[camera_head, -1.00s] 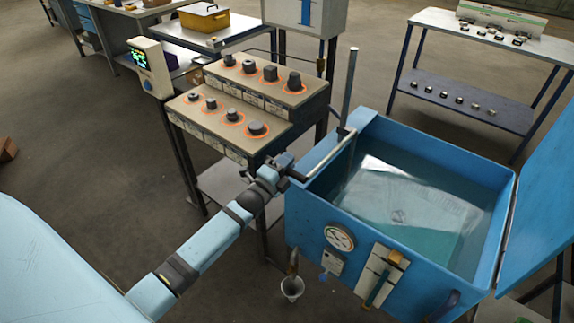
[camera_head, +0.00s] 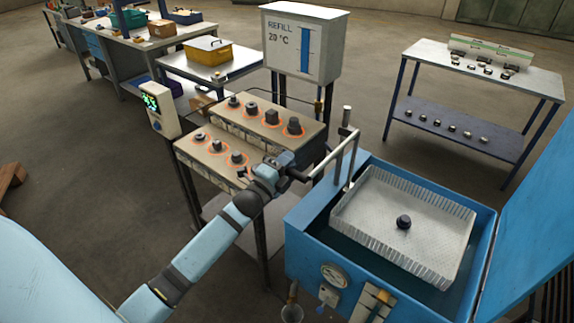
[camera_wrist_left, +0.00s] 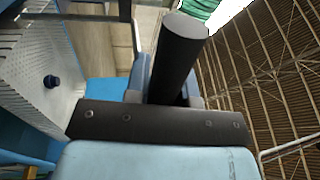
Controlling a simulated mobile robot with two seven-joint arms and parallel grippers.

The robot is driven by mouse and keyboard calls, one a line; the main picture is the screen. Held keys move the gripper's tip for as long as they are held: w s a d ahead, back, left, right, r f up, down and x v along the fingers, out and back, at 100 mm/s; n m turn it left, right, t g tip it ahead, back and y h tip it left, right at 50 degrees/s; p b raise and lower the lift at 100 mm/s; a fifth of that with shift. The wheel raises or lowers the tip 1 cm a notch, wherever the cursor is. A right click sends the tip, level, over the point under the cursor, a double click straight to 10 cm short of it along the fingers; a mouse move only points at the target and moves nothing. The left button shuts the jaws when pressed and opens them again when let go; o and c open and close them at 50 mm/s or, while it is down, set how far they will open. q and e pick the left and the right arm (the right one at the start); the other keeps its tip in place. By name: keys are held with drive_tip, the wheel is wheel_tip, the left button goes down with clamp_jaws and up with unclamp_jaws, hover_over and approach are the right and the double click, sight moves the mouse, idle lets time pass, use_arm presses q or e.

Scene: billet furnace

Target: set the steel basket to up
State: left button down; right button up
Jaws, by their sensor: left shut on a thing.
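The steel basket (camera_head: 385,205) is a perforated light-grey tray with upturned slatted edges. It stands at the top of the blue tank (camera_head: 310,245), above the dark water, with one small dark part (camera_head: 403,222) on it. A grey lever (camera_head: 335,157) beside the upright post at the tank's left corner ends in a black handle. My left gripper (camera_head: 284,168) is shut on that handle. In the left wrist view the black handle (camera_wrist_left: 178,60) rises from between the jaws, and the basket (camera_wrist_left: 30,60) shows at the left. My right gripper is not in view.
A stepped stand (camera_head: 255,140) with dark parts in glowing orange rings is just behind my left arm. The tank's open blue lid (camera_head: 530,215) stands at the right. A white-topped table (camera_head: 490,75) is at the back right, with open floor around it.

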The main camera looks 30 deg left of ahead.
use_arm(q)
drive_tip(key=shift+w+r, duration=0.1)
drive_tip(key=shift+r, duration=0.35)
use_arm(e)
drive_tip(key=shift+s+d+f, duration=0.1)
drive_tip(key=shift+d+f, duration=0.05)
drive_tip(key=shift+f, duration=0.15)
use_arm(q)
drive_tip(key=c, duration=1)
unclamp_jaws()
drive_tip(key=shift+f, duration=0.15)
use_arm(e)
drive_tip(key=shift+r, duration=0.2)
use_arm(q)
drive_tip(key=shift+b+v, duration=1.45)
drive_tip(key=shift+v, duration=5.55)
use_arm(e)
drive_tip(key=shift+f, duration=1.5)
use_arm(q)
drive_tip(key=shift+a, duration=0.1)
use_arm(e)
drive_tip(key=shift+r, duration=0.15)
